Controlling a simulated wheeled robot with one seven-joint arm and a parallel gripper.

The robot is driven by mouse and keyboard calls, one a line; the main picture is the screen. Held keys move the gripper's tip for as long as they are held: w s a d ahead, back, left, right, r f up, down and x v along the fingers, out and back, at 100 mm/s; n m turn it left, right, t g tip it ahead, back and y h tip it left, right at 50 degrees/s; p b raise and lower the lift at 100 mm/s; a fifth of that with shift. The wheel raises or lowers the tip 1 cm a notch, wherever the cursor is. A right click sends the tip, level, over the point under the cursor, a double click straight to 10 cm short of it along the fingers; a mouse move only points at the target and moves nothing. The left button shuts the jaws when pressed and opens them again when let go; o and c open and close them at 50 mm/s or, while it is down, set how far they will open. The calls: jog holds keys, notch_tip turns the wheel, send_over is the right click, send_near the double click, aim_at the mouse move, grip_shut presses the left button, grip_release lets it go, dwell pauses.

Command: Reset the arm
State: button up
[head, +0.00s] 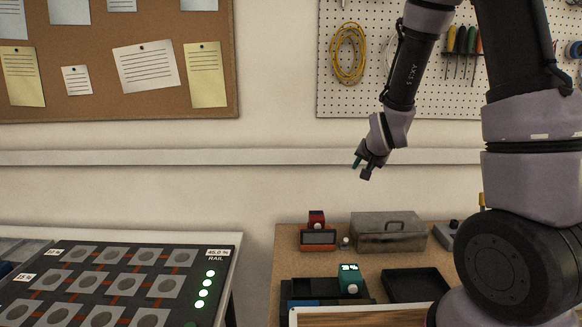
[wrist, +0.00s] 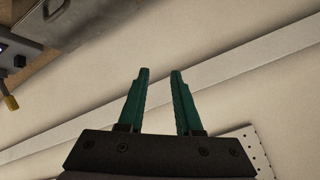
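My gripper (head: 362,165) hangs in the air in front of the wall, above the workbench, at the end of my arm. In the wrist view its two green fingers (wrist: 160,75) stand apart with nothing between them. Only bare wall and the pale rail show behind the fingers. The gripper touches nothing that I can see.
The workbench (head: 288,242) below holds a grey metal box (head: 390,231), a red device (head: 317,220), a teal device (head: 349,279) and a black tray (head: 416,285). A panel with round pads (head: 200,255) stands at left. A pegboard (head: 372,92) with tools hangs behind my arm.

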jog(key=s+d+r+n+g+y, duration=0.1)
jog(key=s+d+r+n+g, duration=0.1)
jog(key=s+r, duration=2)
jog(key=s, duration=0.4)
jog(key=shift+d+y, duration=0.4)
